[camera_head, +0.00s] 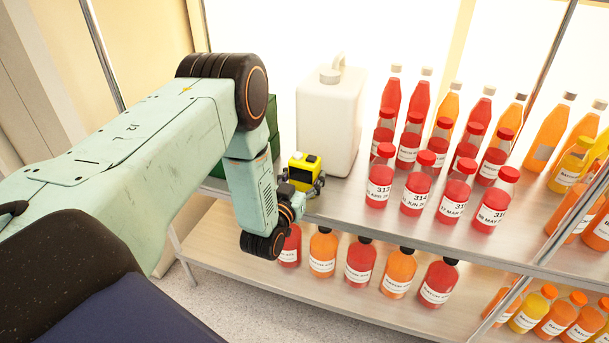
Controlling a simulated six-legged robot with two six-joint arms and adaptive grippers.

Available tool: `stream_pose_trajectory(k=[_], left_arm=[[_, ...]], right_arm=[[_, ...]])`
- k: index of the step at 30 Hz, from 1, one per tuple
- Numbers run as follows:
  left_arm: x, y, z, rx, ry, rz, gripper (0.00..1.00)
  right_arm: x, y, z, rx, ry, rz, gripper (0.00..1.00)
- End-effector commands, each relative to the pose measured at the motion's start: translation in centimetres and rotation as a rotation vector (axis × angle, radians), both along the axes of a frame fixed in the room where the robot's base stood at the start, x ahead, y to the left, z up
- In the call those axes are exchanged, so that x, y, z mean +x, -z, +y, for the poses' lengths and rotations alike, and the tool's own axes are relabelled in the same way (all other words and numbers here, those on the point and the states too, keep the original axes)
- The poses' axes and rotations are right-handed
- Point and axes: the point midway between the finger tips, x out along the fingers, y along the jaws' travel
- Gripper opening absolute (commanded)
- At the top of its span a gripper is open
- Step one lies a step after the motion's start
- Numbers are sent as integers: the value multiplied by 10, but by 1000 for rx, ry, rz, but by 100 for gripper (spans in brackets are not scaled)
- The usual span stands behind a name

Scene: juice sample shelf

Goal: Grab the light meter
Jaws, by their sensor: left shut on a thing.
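The light meter (302,168) is a small yellow and black device at the left end of the upper shelf, in front of the white jug. My left gripper (318,185) reaches in from the left and is shut on the light meter. The gripper's fingers are small here and partly hidden by the wrist and the meter. I cannot tell whether the meter touches the shelf. My right gripper is not in view.
A white jug (328,118) stands just behind the meter. Several red bottles (380,180) stand to the right on the upper shelf (345,205). Red and orange bottles (360,262) fill the lower shelf. A green box (272,118) is behind my wrist.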

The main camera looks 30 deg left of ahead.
Motion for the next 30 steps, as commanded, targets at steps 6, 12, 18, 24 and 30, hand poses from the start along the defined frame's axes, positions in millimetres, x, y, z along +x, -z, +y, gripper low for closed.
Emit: stream_pose_trajectory(k=[6,12,18,24,30], left_arm=[[0,0,0,0,0,-1,22],[0,-9,0,-1,0,-2,22],[1,-48,0,0,-1,-3,22],[0,-84,0,0,-1,-3,22],[0,-100,0,-1,0,-1,22]], right_arm=[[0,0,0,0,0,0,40],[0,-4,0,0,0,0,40],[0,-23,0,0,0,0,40],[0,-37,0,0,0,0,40],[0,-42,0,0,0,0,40]])
